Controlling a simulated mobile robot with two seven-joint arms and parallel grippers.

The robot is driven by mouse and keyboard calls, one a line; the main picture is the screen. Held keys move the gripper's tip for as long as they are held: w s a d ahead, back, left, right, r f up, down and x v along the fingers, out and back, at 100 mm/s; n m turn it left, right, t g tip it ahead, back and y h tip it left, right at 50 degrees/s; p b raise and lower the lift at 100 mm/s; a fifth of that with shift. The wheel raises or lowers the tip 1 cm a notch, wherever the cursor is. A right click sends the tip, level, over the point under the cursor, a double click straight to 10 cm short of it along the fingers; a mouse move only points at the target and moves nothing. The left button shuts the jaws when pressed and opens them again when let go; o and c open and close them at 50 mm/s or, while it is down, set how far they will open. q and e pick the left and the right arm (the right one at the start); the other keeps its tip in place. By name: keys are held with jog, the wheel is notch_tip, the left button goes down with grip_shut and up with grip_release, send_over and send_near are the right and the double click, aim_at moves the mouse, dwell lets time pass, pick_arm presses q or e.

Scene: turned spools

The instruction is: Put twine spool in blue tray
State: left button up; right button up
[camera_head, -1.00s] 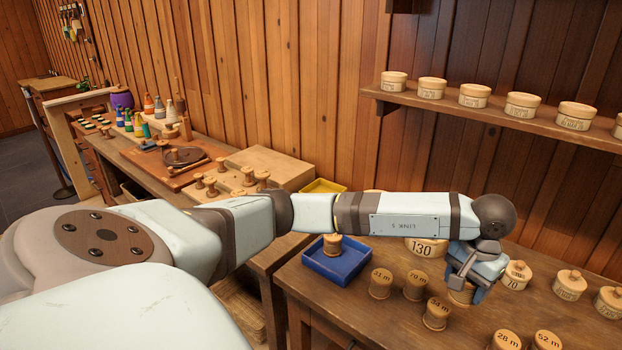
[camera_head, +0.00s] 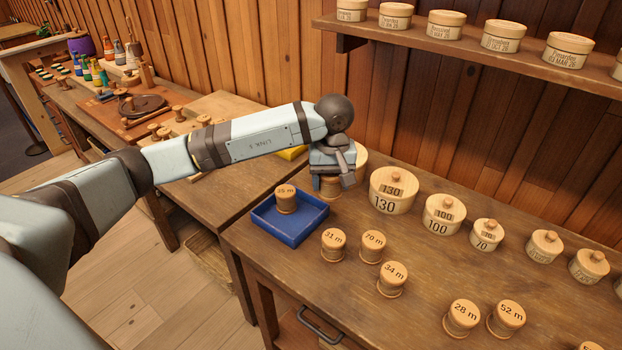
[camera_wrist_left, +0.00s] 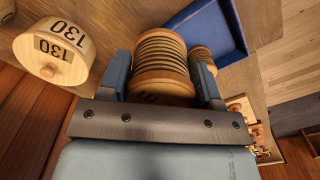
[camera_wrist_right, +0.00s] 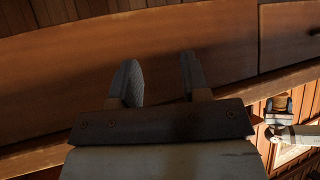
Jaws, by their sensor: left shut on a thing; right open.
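My left gripper (camera_head: 332,178) is shut on a wooden spool wound with brown twine (camera_wrist_left: 160,62), the twine spool; in the head view its lower part (camera_head: 330,188) shows under the jaws. It is by the back right corner of the blue tray (camera_head: 318,212), partly hidden; I cannot tell its exact height. The tray also shows in the left wrist view (camera_wrist_left: 222,22). A spool marked 35 m (camera_head: 286,200) stands upright in the tray. My right gripper (camera_wrist_right: 160,82) is open and empty, facing a wooden front.
Spools marked 31 m (camera_head: 333,244), 70 m (camera_head: 372,246) and 34 m (camera_head: 391,279) stand in front of the tray. Round lidded boxes, one marked 130 (camera_head: 391,192), line the back right. A wall shelf (camera_head: 470,52) holds several tubs. A yellow tray (camera_head: 293,153) is behind my arm.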

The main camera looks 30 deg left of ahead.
pick_arm(q)
jog(key=a+f+n+b, duration=0.2)
jog(key=a+n+b, duration=0.1)
jog(key=a+n, duration=0.5)
jog(key=f+b, duration=0.1)
jog(key=f, duration=0.2)
jog(key=f+n+b, duration=0.1)
jog(key=f+b, duration=0.1)
jog(key=f, duration=0.1)
jog(key=f+n+b, duration=0.1)
jog(key=f+b, duration=0.1)
jog(key=f, duration=0.1)
jog(key=shift+d, duration=0.3)
jog(key=shift+f+b, duration=0.6)
jog(key=shift+f, duration=0.15)
pick_arm(e)
jog(key=shift+t, duration=0.3)
jog(key=shift+w+a+f, duration=0.15)
jog(key=shift+a+f, duration=0.1)
jog(key=shift+f, duration=0.45)
jog(key=shift+w+a+f, duration=0.1)
jog(key=shift+a+f, duration=0.1)
jog(key=shift+f, duration=0.5)
jog(key=shift+w+a+f, duration=0.15)
jog(key=shift+a+f, duration=0.1)
jog(key=shift+f, duration=0.45)
